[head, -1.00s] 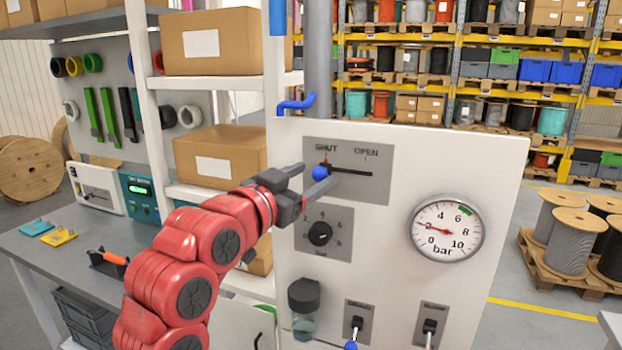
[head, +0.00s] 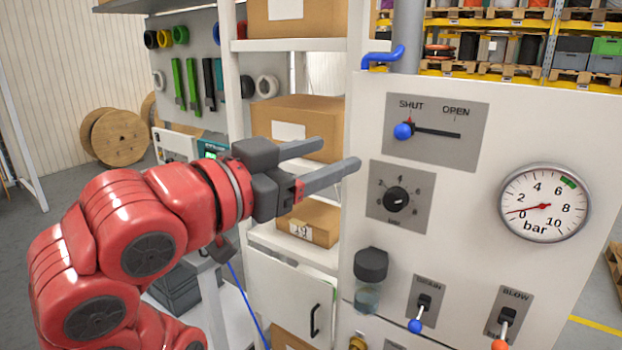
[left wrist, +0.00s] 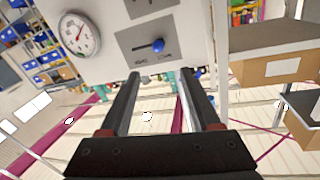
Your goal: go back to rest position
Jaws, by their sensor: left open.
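My left gripper (head: 340,160) is open and empty in the head view, left of the white control panel (head: 465,80). Its two fingers are apart and touch nothing that I can make out. In the left wrist view the fingers (left wrist: 160,100) show spread with nothing between them. The blue-knobbed slide lever (head: 403,131) on the panel stands at the SHUT end, apart from the gripper. It also shows in the left wrist view (left wrist: 158,45). My right gripper is not in view.
The panel carries a dial knob (head: 396,200), a gauge (head: 545,203) with its needle near 0, a drain lever (head: 415,326) and a blow lever (head: 500,344). A shelf with cardboard boxes (head: 297,125) stands behind my gripper. Open floor (head: 70,220) lies at the left.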

